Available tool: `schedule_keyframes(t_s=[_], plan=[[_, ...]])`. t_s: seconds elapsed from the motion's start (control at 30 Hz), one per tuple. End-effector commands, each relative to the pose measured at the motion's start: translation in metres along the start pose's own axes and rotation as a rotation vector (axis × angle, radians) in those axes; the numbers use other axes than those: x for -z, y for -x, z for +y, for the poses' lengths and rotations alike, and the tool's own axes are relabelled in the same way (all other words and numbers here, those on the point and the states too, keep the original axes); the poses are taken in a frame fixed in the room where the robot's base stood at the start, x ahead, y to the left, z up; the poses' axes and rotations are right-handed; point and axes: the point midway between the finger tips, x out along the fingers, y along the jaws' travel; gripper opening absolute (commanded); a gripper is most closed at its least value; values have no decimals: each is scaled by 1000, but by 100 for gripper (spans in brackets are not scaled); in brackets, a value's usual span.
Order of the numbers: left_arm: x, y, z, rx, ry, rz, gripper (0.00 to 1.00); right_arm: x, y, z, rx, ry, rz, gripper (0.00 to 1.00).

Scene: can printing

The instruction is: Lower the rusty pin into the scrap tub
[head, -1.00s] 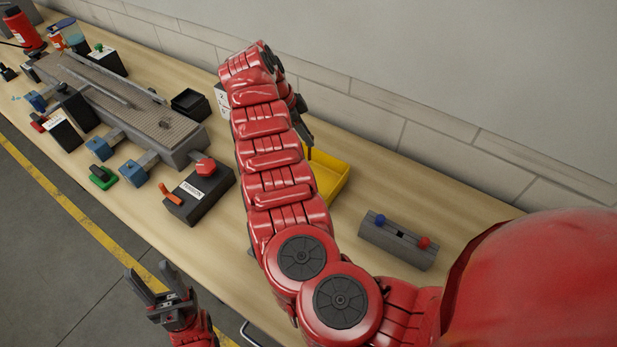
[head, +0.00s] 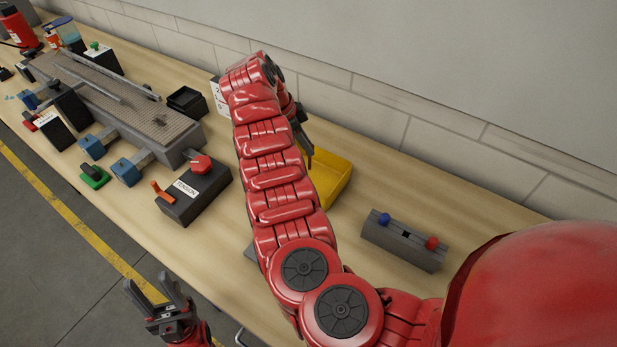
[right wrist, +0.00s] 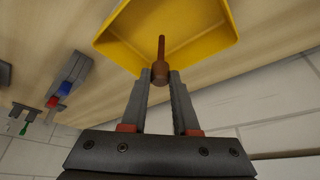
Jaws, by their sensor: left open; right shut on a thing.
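The rusty pin (right wrist: 161,58) is a brown rod with a thicker round end. In the right wrist view my right gripper (right wrist: 160,78) is shut on that thick end, and the thin shaft points toward the yellow tub. The scrap tub (right wrist: 190,22) lies behind the pin in that view; I cannot tell the height between them. My left gripper (head: 158,292) is open and empty over the floor.
A grey block with a blue and a red knob (head: 404,240) stands right of the tub. A tension box (head: 195,190) and a long grey machine (head: 120,95) stand to the left. A small black bin (head: 187,101) is near the wall. Bare bench lies around the tub.

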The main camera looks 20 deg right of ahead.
Motion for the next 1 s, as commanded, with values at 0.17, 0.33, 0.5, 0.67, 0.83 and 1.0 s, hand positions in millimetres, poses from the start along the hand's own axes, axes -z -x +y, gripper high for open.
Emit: schedule_keyframes(t_s=[0.17,0.33,0.5,0.67,0.83,1.0], plan=[[0,2,0,0,0,0,50,-1,-1,0,1,0,0,0],[0,2,0,0,0,0,50,-1,-1,0,2,0,-1,0],[0,2,0,0,0,0,50,-1,-1,0,2,0,-1,0],[0,3,0,0,0,0,50,-1,-2,0,2,0,-1,0],[-1,6,0,0,0,0,50,-2,-5,0,2,0,0,0],[-1,8,0,0,0,0,50,-4,-7,-1,2,0,0,0]])
